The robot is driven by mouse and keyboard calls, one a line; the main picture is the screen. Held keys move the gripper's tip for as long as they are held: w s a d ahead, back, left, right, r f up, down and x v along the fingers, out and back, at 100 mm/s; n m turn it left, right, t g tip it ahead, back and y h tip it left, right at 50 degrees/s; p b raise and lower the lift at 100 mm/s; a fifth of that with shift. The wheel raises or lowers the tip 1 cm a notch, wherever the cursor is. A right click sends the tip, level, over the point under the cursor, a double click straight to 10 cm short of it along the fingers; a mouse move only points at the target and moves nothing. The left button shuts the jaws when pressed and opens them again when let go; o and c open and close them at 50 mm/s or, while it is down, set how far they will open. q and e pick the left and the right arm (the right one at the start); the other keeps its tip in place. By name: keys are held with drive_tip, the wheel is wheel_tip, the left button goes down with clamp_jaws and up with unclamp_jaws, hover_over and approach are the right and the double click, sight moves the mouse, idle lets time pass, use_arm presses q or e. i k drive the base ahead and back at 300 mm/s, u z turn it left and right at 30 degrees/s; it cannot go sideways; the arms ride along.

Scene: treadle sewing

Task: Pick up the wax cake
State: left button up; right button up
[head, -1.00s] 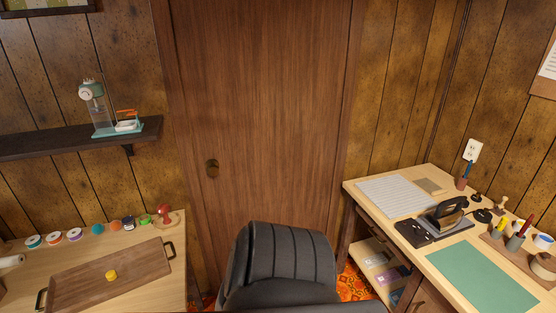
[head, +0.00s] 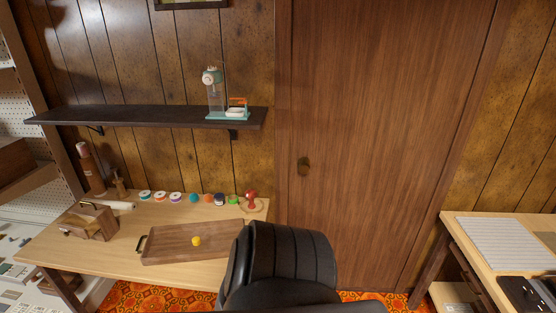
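A small yellow round cake (head: 196,241), which looks like the wax cake, lies in a brown wooden tray (head: 165,257) on the light wooden table at the left. The tray's left handle is visible; its right end is partly hidden behind the black chair. Neither of my grippers shows in the head view.
A black padded chair (head: 280,265) stands in front, close to the table's right end. Several tape or thread rolls (head: 160,197) line the table's back. A wooden box (head: 92,222) sits at the table's left. A dark shelf (head: 150,116) hangs above. Another desk (head: 470,262) is at right.

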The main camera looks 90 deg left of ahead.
sight(196, 241)
drive_tip(key=u, duration=2.45)
